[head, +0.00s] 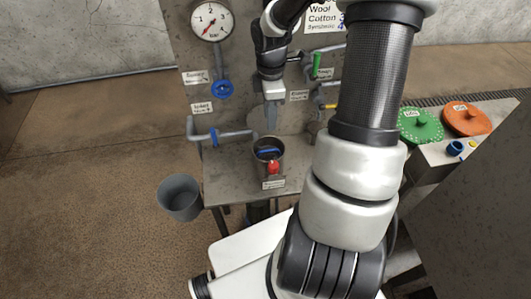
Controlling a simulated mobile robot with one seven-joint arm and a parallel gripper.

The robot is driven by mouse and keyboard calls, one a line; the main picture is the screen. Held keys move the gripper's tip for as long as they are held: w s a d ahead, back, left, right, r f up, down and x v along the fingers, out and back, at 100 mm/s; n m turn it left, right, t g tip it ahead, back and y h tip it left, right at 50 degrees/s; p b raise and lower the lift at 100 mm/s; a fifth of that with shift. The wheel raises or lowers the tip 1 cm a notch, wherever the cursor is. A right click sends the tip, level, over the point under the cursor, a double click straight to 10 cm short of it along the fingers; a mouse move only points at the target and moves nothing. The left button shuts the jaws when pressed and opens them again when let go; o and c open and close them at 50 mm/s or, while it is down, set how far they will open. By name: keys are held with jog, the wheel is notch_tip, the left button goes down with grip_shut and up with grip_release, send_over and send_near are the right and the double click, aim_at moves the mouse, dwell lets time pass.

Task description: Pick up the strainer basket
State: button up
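A metal cylindrical housing (262,172) stands on the grey bench in the middle, with a red knob (273,167) on its front. A blue bar (267,151) shows across its open top; it looks like the handle of the strainer basket, whose body is hidden inside the housing. My gripper (271,128) points down just above and behind the housing's top in the picture, apart from the blue bar as far as I can tell. Its fingers overlap in this view, so their opening does not show. I see nothing held in them.
A grey pipe (240,134) with a blue valve runs left of the housing. A gauge (211,20) hangs above. A grey bucket (180,197) stands on the floor at left. Green (420,125) and orange (466,119) discs lie at right. My arm hides the bench's right part.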

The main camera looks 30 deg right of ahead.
aim_at(269, 150)
notch_tip(269, 150, down, 15)
jog(key=shift+a+r+b, duration=0.15)
jog(key=shift+b, duration=0.45)
jog(key=shift+c, duration=0.2)
grip_shut()
